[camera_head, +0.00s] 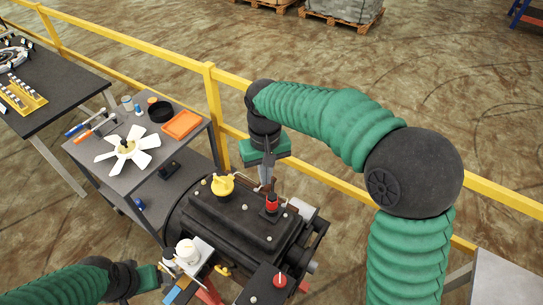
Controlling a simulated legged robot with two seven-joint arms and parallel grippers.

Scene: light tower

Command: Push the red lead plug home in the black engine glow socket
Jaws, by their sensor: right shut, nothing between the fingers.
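The red plug (272,200) stands upright on top of the black engine (228,211), right of the yellow cap. A black collar that looks like the socket (270,210) shows directly below it; how deep the plug sits in it, I cannot tell. My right gripper (266,182) points down just behind the plug, its fingers shut and empty; whether they touch anything is unclear. My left gripper (167,277) is at the lower left, beside the engine's front left corner; its fingers are too small and crowded to read.
Another red knob (280,281) sits on a black box in front. A grey cart (190,150) with a fan and orange tray stands left. A yellow rail (320,177) runs behind.

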